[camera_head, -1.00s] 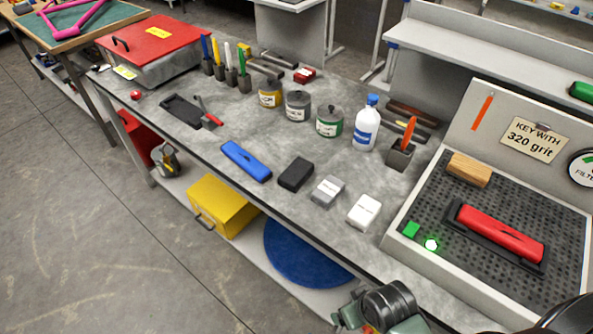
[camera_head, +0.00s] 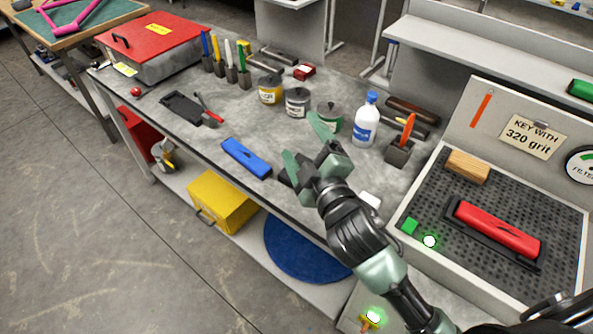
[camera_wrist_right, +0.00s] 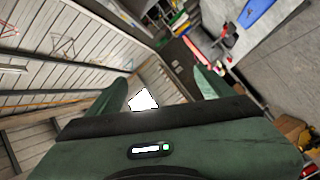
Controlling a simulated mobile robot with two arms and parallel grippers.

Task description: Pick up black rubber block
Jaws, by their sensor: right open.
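The black rubber block (camera_head: 284,179) lies on the grey bench just right of the blue block (camera_head: 246,158). Only a small dark sliver of it shows in the head view; my right gripper hides the rest. My right gripper (camera_head: 305,145) is open, with its two green fingers apart, and appears above the bench over the black block's area. In the right wrist view the open fingers (camera_wrist_right: 161,88) have nothing between them. I cannot make out the black block in that view. My left gripper is not in view.
Tins, a white bottle (camera_head: 366,120) and an orange-handled tool (camera_head: 408,130) in a holder stand behind. A perforated tray (camera_head: 430,205) with a red sanding block (camera_head: 497,228) is at right.

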